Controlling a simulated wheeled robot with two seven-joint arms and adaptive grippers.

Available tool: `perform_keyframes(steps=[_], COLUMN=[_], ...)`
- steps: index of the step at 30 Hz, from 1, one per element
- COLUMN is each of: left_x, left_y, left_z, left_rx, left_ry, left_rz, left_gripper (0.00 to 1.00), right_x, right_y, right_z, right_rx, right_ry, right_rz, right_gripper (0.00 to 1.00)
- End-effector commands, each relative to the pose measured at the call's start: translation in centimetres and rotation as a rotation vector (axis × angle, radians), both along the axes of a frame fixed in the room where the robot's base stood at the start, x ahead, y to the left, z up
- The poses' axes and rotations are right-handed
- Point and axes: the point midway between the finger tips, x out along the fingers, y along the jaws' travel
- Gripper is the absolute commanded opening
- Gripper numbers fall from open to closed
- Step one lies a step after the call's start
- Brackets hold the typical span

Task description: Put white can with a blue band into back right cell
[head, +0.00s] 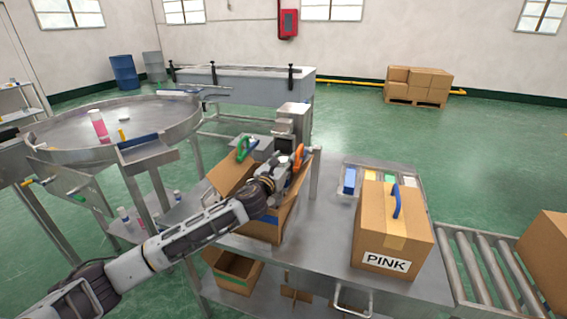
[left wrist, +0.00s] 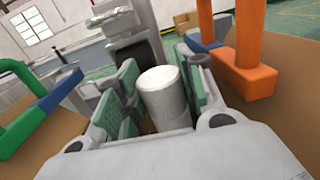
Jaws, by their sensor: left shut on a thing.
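A plain white can (left wrist: 166,100) stands between the green-padded fingers of my left gripper (left wrist: 160,98) in the left wrist view; no blue band shows on its visible part. My left gripper (head: 282,168) is shut on it, over the open cardboard box (head: 262,230) in the head view. The arm and gripper cover the can and most of the box's inside there, so the cells cannot be made out. My right gripper is not in view.
A green clip (head: 243,148) and an orange clip (head: 298,157) sit at the box's flaps. A grey machine (head: 293,120) stands just behind. A closed PINK box (head: 393,228) stands right, beside a roller conveyor (head: 478,265). A round table (head: 70,130) is at left.

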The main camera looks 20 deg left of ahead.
Motion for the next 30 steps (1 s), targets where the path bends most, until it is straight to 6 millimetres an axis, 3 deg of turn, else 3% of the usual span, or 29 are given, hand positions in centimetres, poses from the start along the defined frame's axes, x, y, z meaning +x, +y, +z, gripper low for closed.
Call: perform_keyframes(steps=[2, 3, 8, 14, 20, 30], left_x=[0.0, 0.0, 0.0, 0.0, 0.0, 0.0], left_y=[0.0, 0.0, 0.0, -0.1, -0.1, -0.1], left_z=[0.1, 0.1, 0.1, 0.0, 0.1, 2.6], left_rx=[0.000, 0.000, 0.000, 0.000, 0.000, 0.000], left_ry=[-0.001, -0.001, -0.001, 0.000, 0.001, -0.004], left_rz=[0.000, 0.000, 0.000, -0.002, -0.003, -0.003], left_gripper=[0.00, 0.42, 0.62, 0.63, 0.63, 0.63], right_x=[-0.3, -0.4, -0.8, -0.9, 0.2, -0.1], right_y=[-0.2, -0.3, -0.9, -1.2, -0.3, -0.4], right_z=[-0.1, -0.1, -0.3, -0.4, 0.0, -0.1], right_rx=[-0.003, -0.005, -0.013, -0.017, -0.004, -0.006], right_ry=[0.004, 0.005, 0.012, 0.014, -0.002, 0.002], right_rz=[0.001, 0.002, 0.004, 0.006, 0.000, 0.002], right_gripper=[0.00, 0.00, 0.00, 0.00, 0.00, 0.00])
